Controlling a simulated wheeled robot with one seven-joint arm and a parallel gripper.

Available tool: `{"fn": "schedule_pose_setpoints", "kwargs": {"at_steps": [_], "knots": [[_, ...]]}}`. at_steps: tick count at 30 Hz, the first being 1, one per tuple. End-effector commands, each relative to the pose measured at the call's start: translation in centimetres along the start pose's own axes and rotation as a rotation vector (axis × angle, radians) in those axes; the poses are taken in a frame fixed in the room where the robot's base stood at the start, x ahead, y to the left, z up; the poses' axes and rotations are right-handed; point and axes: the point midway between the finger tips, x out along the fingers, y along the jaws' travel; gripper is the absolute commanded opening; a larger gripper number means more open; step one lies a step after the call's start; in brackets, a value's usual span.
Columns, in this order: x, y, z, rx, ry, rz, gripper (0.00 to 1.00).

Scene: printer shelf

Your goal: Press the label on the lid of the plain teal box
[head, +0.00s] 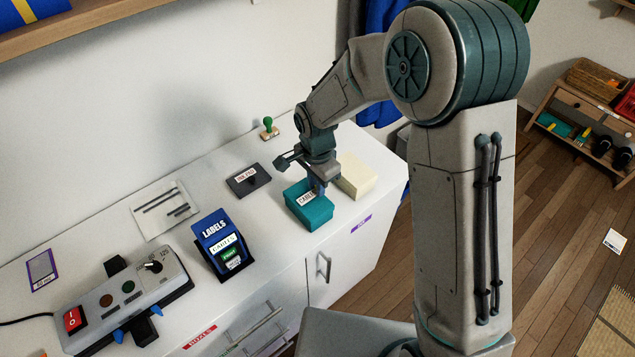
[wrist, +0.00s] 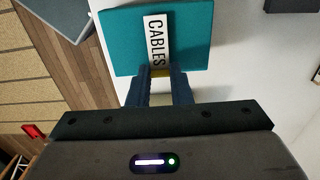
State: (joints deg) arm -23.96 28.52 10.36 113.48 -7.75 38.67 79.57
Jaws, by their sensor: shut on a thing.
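The plain teal box (head: 318,211) stands on the white counter near its right end. In the wrist view its teal lid (wrist: 197,50) fills the top middle. A white label (wrist: 157,38) reading "CABLES" lies against the lid; it also shows in the head view (head: 306,198). My gripper (wrist: 160,82) is over the near edge of the lid, shut on the end of the label, with a bit of yellow between the fingertips. In the head view my gripper (head: 320,190) is just above the box. I cannot tell whether the label's whole underside touches the lid.
A cream box (head: 357,176) stands close behind the teal box. A dark ink pad (head: 248,180) and a green-handled stamp (head: 269,128) are to the left. A blue label dispenser (head: 222,243) and a grey switch device (head: 130,302) stand farther left.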

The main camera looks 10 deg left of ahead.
Motion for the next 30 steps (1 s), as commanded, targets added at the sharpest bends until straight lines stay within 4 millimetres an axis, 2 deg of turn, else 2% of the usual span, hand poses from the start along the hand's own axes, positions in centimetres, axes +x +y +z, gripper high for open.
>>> {"fn": "schedule_pose_setpoints", "kwargs": {"at_steps": [30], "knots": [[0.6,0.02,0.02,0.0,0.0,0.001,0.0]]}}
